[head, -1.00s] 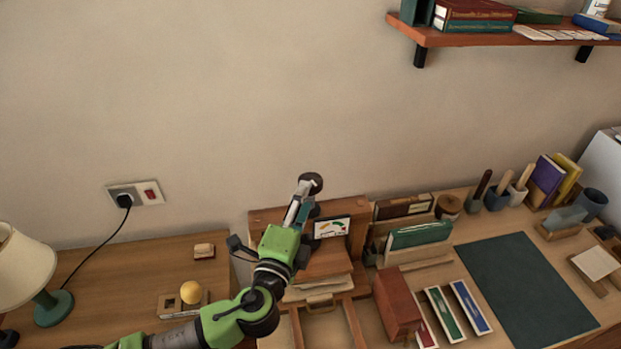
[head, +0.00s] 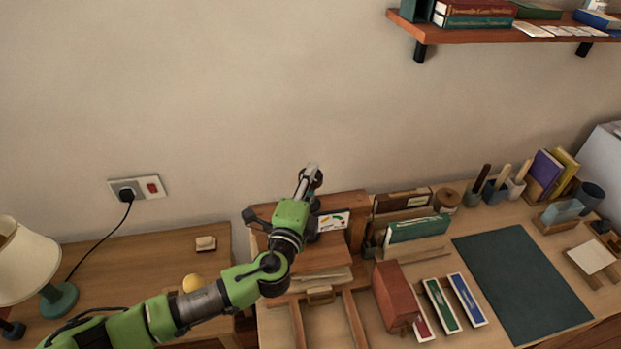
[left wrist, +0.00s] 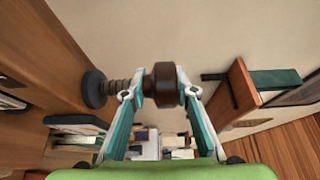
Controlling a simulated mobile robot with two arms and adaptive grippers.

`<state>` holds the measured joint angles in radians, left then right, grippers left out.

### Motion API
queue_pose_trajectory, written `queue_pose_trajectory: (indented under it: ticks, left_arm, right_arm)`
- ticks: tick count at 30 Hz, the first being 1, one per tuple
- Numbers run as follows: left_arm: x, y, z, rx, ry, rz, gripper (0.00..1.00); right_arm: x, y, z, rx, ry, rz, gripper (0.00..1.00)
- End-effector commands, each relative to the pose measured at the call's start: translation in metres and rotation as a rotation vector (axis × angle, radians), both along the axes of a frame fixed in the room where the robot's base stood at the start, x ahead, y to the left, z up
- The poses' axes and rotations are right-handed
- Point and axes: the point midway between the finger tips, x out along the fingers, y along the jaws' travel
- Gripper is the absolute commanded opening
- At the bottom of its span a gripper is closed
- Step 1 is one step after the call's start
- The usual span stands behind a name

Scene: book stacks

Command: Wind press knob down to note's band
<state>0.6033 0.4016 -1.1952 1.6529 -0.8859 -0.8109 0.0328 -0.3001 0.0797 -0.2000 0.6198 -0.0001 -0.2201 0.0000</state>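The press (head: 345,205) is a wooden frame against the wall, with a stack of papers (head: 325,275) low in it. A white note (head: 332,222) with coloured marks stands on its front; I cannot read its band. The dark brown round knob (left wrist: 163,84) sits on a threaded screw (left wrist: 120,86) with a black disc (left wrist: 95,88) at the far end. My left gripper (head: 312,174) is at the knob above the press. In the left wrist view its fingers (left wrist: 163,92) are on both sides of the knob and appear closed on it. My right gripper is not in view.
A red-brown block (head: 394,295), green folders (head: 418,229) and a dark mat (head: 522,290) lie right of the press. A wall shelf (head: 500,32) hangs at upper right.

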Motion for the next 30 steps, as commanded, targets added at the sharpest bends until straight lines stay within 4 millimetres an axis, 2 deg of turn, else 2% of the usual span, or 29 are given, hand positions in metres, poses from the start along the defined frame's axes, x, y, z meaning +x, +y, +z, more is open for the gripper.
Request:
queue_pose_trajectory:
  ticks: [1,8,14,30]
  left_arm:
    - [0.002,0.0,0.006,-0.003,-0.01,0.001,0.05]
    - [0.002,0.001,0.007,-0.002,-0.015,-0.027,0.05]
    - [0.003,0.002,0.007,-0.005,-0.02,-0.123,0.05]
    - [0.004,0.001,0.008,-0.004,-0.021,-0.608,0.05]
  right_arm:
    - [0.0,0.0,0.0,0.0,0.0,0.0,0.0]
    - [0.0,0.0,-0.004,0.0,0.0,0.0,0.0]
    - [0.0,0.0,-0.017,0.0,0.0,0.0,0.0]
    - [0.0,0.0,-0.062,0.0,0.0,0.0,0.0]
